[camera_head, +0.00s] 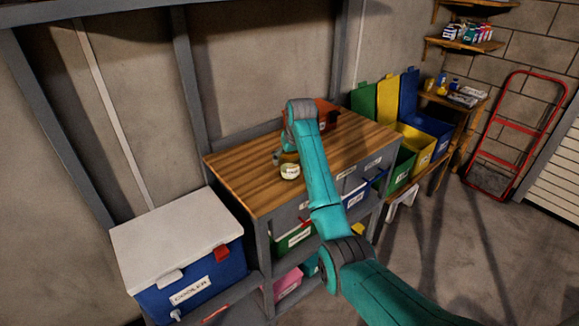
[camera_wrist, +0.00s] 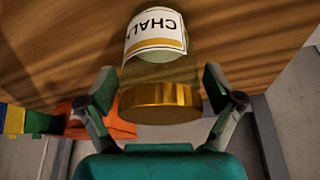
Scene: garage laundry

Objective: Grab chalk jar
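The chalk jar (camera_wrist: 160,70) is a clear jar with a gold lid and a white label reading CHALK, upside down in the wrist view. In the head view the jar (camera_head: 290,172) is at the front of the wooden worktop (camera_head: 240,178). My gripper (camera_wrist: 161,86) is open, with one finger on each side of the jar near its lid. A gap shows between the lid and the right finger; the left finger is close to it. In the head view my gripper (camera_head: 283,157) is just behind the jar, partly hidden by my arm.
An orange-red bin (camera_head: 327,113) stands at the back of the worktop, partly behind my arm. A blue cooler with a white lid (camera_head: 175,232) stands to the left. Green, yellow and blue bins (camera_head: 414,146) stand to the right. Labelled bins fill the shelves below.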

